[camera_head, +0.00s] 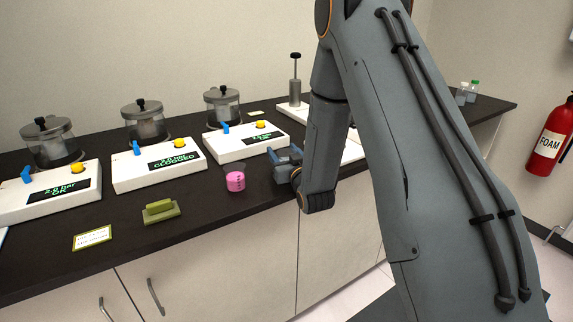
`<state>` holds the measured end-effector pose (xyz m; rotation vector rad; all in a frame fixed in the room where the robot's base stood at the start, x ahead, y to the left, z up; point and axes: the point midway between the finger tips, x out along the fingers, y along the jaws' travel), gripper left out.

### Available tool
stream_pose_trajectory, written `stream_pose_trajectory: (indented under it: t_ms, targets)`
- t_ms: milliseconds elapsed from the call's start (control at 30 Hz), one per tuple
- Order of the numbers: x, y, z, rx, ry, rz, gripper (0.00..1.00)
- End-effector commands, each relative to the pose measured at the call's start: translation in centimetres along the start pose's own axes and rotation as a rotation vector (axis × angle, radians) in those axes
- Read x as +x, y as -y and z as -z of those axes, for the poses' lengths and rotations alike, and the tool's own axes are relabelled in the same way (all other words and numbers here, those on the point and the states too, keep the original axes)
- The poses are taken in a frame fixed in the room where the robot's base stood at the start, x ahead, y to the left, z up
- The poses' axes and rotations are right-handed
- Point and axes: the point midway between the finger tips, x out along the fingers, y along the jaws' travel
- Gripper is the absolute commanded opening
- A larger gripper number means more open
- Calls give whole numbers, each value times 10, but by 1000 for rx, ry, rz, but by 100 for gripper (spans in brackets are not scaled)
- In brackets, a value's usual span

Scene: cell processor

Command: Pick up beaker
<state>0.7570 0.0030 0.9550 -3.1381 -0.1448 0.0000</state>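A small pink cup with white markings (235,182) stands upright near the front edge of the dark counter; it looks like the beaker. My gripper (284,167) is just to its right, low over the counter, with a visible gap between them. The gripper is seen from the side and is partly covered by my own wrist, so its finger opening does not show clearly. I see nothing held in it.
Several white control boxes (158,170) with displays and lidded glass vessels (145,122) line the counter behind. A green block (159,211) and a label card (92,238) lie left of the cup. A pump-like stand (295,92) is behind my arm. A fire extinguisher (550,140) hangs right.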

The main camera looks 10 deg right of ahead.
Motion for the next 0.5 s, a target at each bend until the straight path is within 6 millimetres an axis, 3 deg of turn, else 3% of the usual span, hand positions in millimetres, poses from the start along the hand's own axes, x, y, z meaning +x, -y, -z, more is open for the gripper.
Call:
stream_pose_trajectory:
  t_ms: [33,200,500]
  targets:
    - [0,0,0,0,0,0,44]
    - [0,0,0,0,-1,0,19]
    - [0,0,3,0,-1,0,19]
